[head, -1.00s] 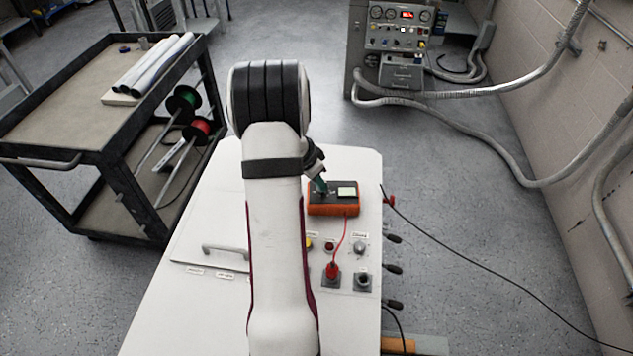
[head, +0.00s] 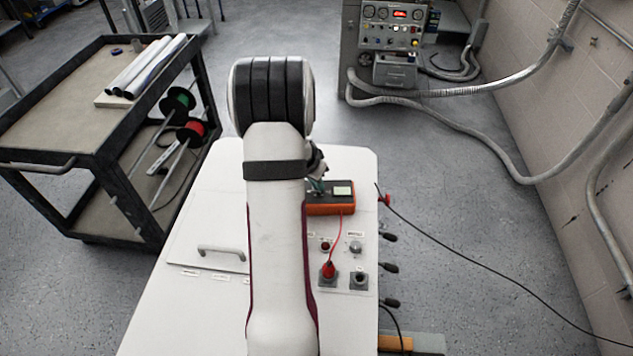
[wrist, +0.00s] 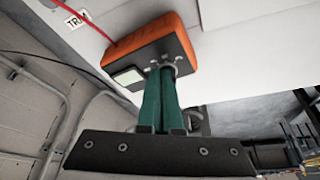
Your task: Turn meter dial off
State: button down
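The orange and black meter (head: 331,207) with a pale screen sits on the white bench panel (head: 207,222), just right of my arm. In the wrist view, the meter (wrist: 140,48) is close ahead of my gripper (wrist: 160,73). The two green fingers are close together, nearly parallel, with their tips at the meter's dark face beside the screen, where the dial sits. The tips hide most of the dial, so its setting cannot be read. In the head view my gripper (head: 317,187) is partly hidden by my arm.
A red plug (head: 328,270) with a red lead to the meter stands in a socket on the panel, beside an empty-looking socket (head: 359,280) and a knob (head: 355,247). Black-handled connectors (head: 389,268) stick out from the bench's right edge. A cart (head: 60,165) stands at left.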

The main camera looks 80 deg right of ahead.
jog(key=shift+w+d, duration=0.1)
jog(key=shift+w+d, duration=0.35)
jog(key=shift+w, duration=0.2)
jog(key=shift+w+a, duration=0.1)
jog(key=a, duration=0.1)
jog(key=w+a, duration=0.1)
jog(key=a, duration=0.2)
jog(key=shift+w+r, duration=0.2)
jog(key=shift+r, duration=0.2)
jog(key=v, duration=0.9)
jog(key=w+a+r+n+t+y, duration=0.1)
jog(key=w+a+r+n, duration=0.2)
jog(key=a, duration=0.5)
jog(key=w+a+r+n+y, duration=0.1)
jog(key=w+a+n, duration=0.2)
jog(key=w+a, duration=0.45)
jog(key=w+a+r+n+t, duration=0.1)
jog(key=w+a+n, duration=0.15)
jog(key=a, duration=0.65)
jog(key=s+a+n+y, duration=0.2)
jog(key=s+a+n, duration=0.1)
jog(key=a, duration=0.6)
jog(key=s+a+n+y, duration=0.1)
jog(key=s+a+n, duration=0.3)
jog(key=a, duration=0.6)
jog(key=shift+r+n+y, duration=0.4)
jog(key=shift+n, duration=0.75)
